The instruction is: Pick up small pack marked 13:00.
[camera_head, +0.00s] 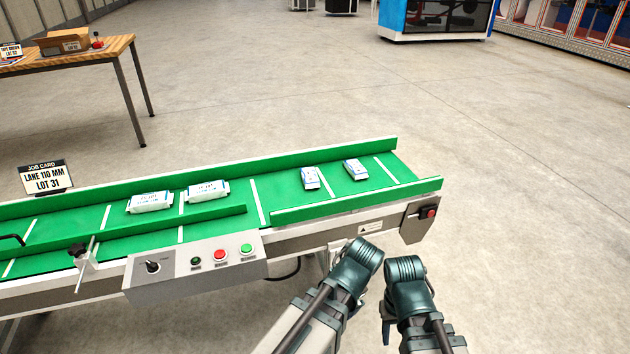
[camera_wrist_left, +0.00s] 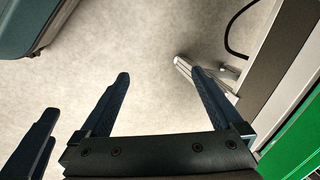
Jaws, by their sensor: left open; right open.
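Two small white-and-blue packs lie on the green conveyor belt (camera_head: 283,196) in the head view: one small pack (camera_head: 310,178) and, right of it, another small pack (camera_head: 355,169). Their marks are too small to read, so I cannot tell which says 13:00. My right gripper (camera_head: 387,322) is below the belt's right end in the picture, apart from the packs; its fingers barely show. My left gripper (camera_wrist_left: 160,75) is open and empty in the left wrist view, above bare floor beside the conveyor. Both grippers are outside the belt's near side.
Two larger white packs, one (camera_head: 150,202) and another (camera_head: 207,190), lie further left on the belt. Green rails edge the belt. A control box (camera_head: 195,265) is on the near side, a red switch (camera_head: 428,212) at the right end. A wooden table (camera_head: 75,57) stands back left.

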